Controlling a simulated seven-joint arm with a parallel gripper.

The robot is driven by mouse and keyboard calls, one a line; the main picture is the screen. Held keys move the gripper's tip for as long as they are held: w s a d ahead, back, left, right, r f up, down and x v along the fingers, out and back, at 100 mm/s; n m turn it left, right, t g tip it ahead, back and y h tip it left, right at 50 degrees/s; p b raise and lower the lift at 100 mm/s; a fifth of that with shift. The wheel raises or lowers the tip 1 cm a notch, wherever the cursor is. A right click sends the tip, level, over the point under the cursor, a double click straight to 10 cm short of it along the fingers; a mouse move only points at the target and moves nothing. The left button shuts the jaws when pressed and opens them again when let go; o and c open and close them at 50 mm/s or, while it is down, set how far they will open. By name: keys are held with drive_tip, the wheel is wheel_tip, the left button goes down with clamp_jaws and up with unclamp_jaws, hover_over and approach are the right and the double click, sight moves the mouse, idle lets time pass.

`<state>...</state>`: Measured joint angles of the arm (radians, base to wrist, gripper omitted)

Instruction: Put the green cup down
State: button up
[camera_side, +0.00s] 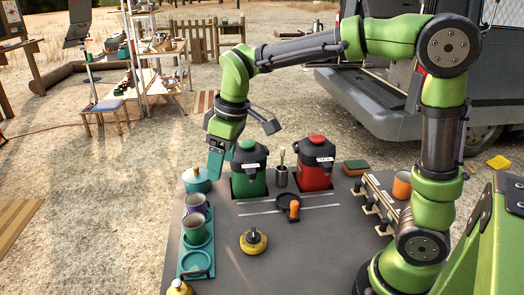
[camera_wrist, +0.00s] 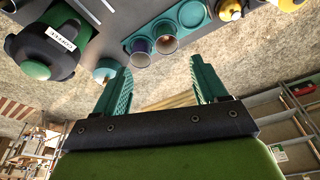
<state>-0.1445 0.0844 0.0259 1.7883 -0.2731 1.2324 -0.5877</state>
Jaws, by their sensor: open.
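The green cup (camera_side: 194,230) stands upright at the left of the dark table, in or on the teal holder tray (camera_side: 187,271). A purple-grey cup (camera_side: 195,202) stands just behind it. In the wrist view, the green cup (camera_wrist: 164,44) shows its brownish inside beside the purple cup (camera_wrist: 140,59). My gripper (camera_side: 215,165) has teal fingers and is raised near the teal pot, behind and apart from the cups. In the wrist view, my gripper (camera_wrist: 161,80) has its fingers spread, with nothing between them.
A teal lidded pot (camera_side: 196,180) stands at the back left corner. The green canister (camera_side: 248,168) and red canister (camera_side: 316,163) stand at the back. A small black pan (camera_side: 287,208) and a yellow-and-black round item (camera_side: 253,241) lie mid-table. The front middle is clear.

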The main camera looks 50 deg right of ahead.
drive_tip(key=s+d+m+t, duration=0.2)
drive_tip(key=s+m, duration=0.2)
drive_tip(key=s, duration=0.4)
drive_tip(key=s+d+r+m+t+y, duration=0.1)
drive_tip(key=s+d+m+t, duration=0.1)
drive_tip(key=s+m, duration=0.2)
drive_tip(key=shift+s+d+t, duration=0.35)
drive_tip(key=shift+s+t, duration=0.05)
drive_tip(key=shift+s, duration=1.5)
drive_tip(key=shift+r, duration=0.15)
